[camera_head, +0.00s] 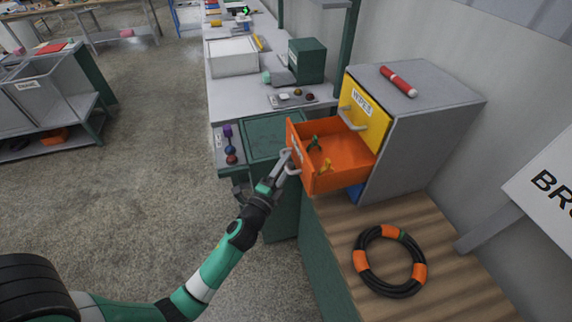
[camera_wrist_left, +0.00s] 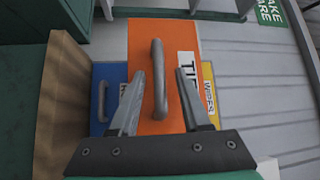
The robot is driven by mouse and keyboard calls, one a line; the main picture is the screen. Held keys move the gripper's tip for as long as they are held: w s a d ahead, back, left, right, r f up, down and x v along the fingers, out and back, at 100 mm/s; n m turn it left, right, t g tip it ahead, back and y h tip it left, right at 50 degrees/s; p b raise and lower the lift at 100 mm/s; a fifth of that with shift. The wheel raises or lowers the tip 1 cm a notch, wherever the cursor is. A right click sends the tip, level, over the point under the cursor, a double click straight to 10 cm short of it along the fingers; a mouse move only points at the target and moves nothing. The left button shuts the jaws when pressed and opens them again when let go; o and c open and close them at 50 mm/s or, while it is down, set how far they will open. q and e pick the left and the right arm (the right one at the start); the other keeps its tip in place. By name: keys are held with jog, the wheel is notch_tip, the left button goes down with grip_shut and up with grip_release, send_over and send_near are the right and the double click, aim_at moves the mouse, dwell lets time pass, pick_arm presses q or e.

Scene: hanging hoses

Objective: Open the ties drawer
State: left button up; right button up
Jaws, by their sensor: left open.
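The orange ties drawer (camera_head: 335,165) is pulled well out of the grey cabinet (camera_head: 420,135). In the left wrist view the orange drawer front (camera_wrist_left: 160,30) carries a grey handle (camera_wrist_left: 158,75) and a partly hidden label starting "TI". My left gripper (camera_head: 284,164) is at the drawer's handle. Its open fingers stand on either side of the handle in the wrist view, and I cannot tell whether they touch it. My right gripper is not in view.
A yellow drawer marked WIPES (camera_head: 362,112) is shut above, and a blue drawer (camera_wrist_left: 102,85) is below. A red cylinder (camera_head: 398,81) lies on the cabinet. A coiled black hose (camera_head: 361,279) lies on the wooden bench. Open floor (camera_head: 150,180) is at left.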

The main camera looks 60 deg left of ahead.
pick_arm(q)
jog(key=b+v, duration=0.3)
jog(key=v, duration=0.8)
jog(key=shift+s, duration=0.3)
jog(key=shift+w+d, duration=0.1)
jog(key=shift+d, duration=0.1)
